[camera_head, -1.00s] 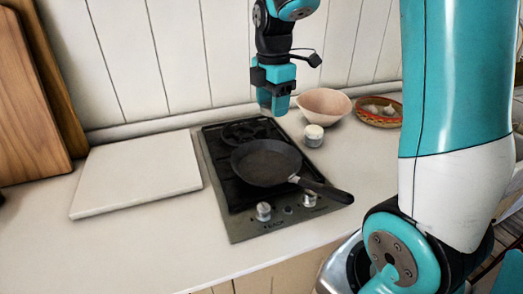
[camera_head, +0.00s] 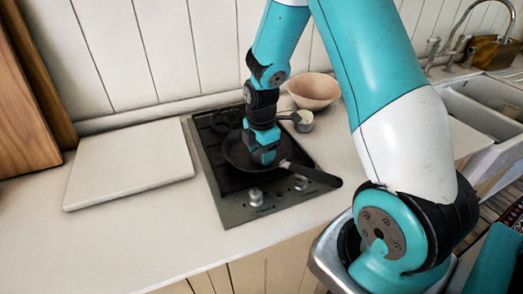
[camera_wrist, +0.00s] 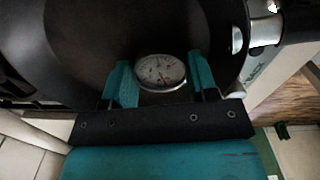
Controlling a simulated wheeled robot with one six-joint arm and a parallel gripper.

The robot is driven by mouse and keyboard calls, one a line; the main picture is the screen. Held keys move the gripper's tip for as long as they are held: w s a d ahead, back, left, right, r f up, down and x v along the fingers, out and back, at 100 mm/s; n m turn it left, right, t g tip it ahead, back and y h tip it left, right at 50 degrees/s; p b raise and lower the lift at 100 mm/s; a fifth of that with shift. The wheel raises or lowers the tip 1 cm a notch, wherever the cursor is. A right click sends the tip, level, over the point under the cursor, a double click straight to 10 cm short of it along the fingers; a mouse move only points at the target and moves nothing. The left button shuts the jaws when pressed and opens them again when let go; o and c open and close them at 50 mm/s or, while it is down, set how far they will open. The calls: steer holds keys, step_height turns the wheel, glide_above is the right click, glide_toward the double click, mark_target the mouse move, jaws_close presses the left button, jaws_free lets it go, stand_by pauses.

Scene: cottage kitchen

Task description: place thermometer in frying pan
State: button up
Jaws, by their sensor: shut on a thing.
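The thermometer has a round white dial (camera_wrist: 161,71) and shows between my fingers in the wrist view; my gripper hides it in the head view. My gripper (camera_head: 264,158) is shut on it, low over the inside of the frying pan; it also shows in the wrist view (camera_wrist: 161,82). The black frying pan (camera_head: 235,154) sits on the hob, its handle pointing to the lower right. Its dark surface (camera_wrist: 85,35) lies behind the dial in the wrist view. I cannot tell whether the thermometer touches the pan.
The black hob (camera_head: 238,210) has knobs at its front. A white board (camera_head: 130,165) lies left of it. A pink bowl (camera_head: 314,91) and a small pale cup (camera_head: 303,124) stand behind the pan to the right. Wooden boards (camera_head: 22,95) lean at the left.

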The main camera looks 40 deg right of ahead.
steer(key=shift+f, duration=0.2)
steer(key=o, duration=0.7)
steer(key=shift+c, duration=0.2)
steer(key=shift+r, duration=0.15)
step_height(320, 180, up, 12)
steer(key=b, duration=0.2)
steer(key=s+a+r+m+y, duration=0.2)
steer(key=s+a+m, duration=0.3)
steer(key=s+a, duration=0.5)
steer(key=s+a+r+m+y, duration=0.2)
steer(key=s+a+r+m, duration=0.3)
steer(key=s+a, duration=0.5)
steer(key=shift+s+a+r, duration=0.15)
steer(key=shift+a, duration=0.8)
